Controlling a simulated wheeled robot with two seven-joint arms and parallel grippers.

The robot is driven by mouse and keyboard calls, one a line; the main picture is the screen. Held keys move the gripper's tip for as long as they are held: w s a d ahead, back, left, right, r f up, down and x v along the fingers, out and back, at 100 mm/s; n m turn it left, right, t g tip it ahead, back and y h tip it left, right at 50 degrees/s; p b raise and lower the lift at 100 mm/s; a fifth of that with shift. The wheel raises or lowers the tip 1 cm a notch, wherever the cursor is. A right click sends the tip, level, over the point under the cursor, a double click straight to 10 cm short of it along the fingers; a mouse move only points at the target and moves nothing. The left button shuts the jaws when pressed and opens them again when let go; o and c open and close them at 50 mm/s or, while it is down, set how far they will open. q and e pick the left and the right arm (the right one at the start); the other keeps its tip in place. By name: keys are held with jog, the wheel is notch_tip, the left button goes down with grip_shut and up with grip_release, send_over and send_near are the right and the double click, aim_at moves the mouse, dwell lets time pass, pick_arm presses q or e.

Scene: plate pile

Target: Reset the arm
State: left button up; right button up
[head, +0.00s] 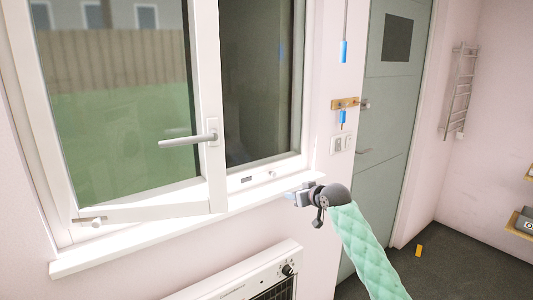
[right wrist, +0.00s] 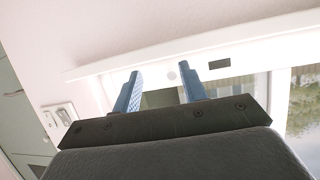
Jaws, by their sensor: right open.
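My right arm, in a green quilted sleeve (head: 365,250), reaches up from the bottom right in the head view. Its gripper (head: 293,194) is at the right end of the white window sill (head: 150,242), just in front of the wall. In the right wrist view the two blue fingers of the right gripper (right wrist: 161,84) stand apart with nothing between them. The sill (right wrist: 215,50) and window show behind them; I cannot tell whether they touch the sill. My left gripper is not in view.
A window sash with a grey handle (head: 190,139) stands to the gripper's left. A white heater (head: 240,277) is below the sill. To the right are switches (head: 341,143), a wooden hook rack (head: 345,103), a grey-green door (head: 390,120) and open dark floor (head: 445,265).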

jog(key=s+d+f+m+g+h, duration=0.1)
jog(key=s+d+f+g+h, duration=0.15)
jog(key=s+f, duration=1.15)
jog(key=s+d+f+m+g+h, duration=0.2)
jog(key=s+d+f+h, duration=0.15)
jog(key=s+f, duration=1.1)
jog(key=s+f+g, duration=0.2)
jog(key=s+f, duration=0.4)
jog(key=s, duration=0.5)
jog(key=s+f+g, duration=0.2)
jog(key=s+f, duration=0.4)
jog(key=s, duration=0.5)
jog(key=s+a+f+g, duration=0.1)
jog(key=s+f+g, duration=0.1)
jog(key=s+f, duration=0.4)
jog(key=s, duration=0.5)
jog(key=shift+f+m, duration=0.25)
jog(key=shift+m, duration=0.15)
jog(key=shift+w, duration=0.1)
